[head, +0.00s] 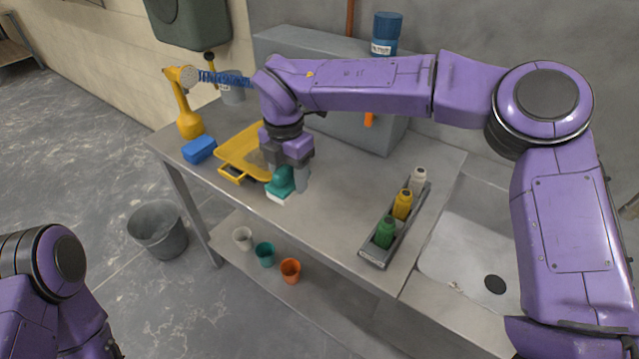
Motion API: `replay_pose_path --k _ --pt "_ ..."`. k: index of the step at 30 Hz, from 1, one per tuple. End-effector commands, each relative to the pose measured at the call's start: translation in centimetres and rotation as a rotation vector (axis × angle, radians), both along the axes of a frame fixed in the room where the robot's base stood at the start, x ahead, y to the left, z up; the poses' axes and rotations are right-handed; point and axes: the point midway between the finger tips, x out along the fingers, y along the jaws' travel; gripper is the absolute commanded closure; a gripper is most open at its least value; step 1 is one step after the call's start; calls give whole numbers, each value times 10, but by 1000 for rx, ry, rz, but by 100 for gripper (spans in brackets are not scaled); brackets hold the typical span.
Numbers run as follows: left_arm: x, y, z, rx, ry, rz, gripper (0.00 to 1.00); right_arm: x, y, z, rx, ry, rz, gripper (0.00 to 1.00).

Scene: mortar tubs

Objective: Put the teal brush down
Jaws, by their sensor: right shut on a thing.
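The teal brush (281,183) has a teal body and a pale underside. It is at the front edge of the metal table (327,217), just right of the yellow tray. My right gripper (287,172) points down and is shut on the teal brush. The brush's underside is at or very near the table top; I cannot tell whether it touches. The gripper hides part of the brush. My left arm shows at the lower left, but its gripper is outside the picture.
A yellow tray (233,151) and a blue block (199,149) lie left of the brush. A rack (374,253) with green, yellow and white bottles stands to the right, beside a sink (462,262). Cups stand on the lower shelf. The table between brush and rack is clear.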

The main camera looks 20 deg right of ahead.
Motion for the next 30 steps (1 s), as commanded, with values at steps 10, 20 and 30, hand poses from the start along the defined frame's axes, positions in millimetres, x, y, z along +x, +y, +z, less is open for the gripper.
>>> replay_pose_path --k 10,20,30 --pt "0 0 39 0 -1 0 57 40 -69 -56 0 3 1 74" --pt "0 0 51 1 -1 0 57 48 -84 -103 -1 3 5 74" --pt "0 0 49 1 -1 0 57 49 -84 -112 0 0 4 74"
